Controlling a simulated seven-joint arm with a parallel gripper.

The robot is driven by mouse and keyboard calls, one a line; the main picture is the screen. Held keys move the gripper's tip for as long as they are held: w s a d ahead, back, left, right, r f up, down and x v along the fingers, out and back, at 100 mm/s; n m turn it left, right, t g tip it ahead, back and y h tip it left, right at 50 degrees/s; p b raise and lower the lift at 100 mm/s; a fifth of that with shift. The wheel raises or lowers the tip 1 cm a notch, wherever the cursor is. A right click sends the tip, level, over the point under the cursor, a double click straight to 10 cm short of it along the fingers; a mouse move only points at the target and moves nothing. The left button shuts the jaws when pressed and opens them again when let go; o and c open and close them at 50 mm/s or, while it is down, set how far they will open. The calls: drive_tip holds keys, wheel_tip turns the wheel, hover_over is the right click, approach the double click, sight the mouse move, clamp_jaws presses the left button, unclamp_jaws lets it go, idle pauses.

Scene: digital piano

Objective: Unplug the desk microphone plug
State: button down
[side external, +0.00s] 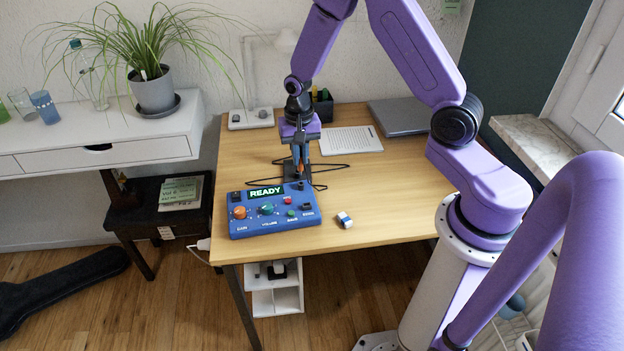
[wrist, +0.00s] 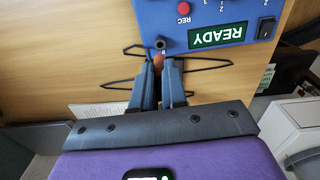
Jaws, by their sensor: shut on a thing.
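A blue control box (side external: 272,222) with a lit READY display (side external: 266,191) lies on the desk; its edge also shows at the top of the wrist view (wrist: 210,12). My gripper (side external: 301,168) points down just behind the box. In the wrist view, my gripper's fingertips (wrist: 160,66) are close together around a small orange-brown plug (wrist: 159,60). The plug is beside a round dark socket (wrist: 161,43) at the box's edge. I cannot tell whether its tip sits inside the socket. The fingers hide most of the plug.
Black cable loops (side external: 332,169) lie on the wooden desk (side external: 385,210) around my gripper. A small white-and-blue block (side external: 344,220) is right of the box.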

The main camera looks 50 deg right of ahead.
drive_tip(key=shift+r, duration=1.25)
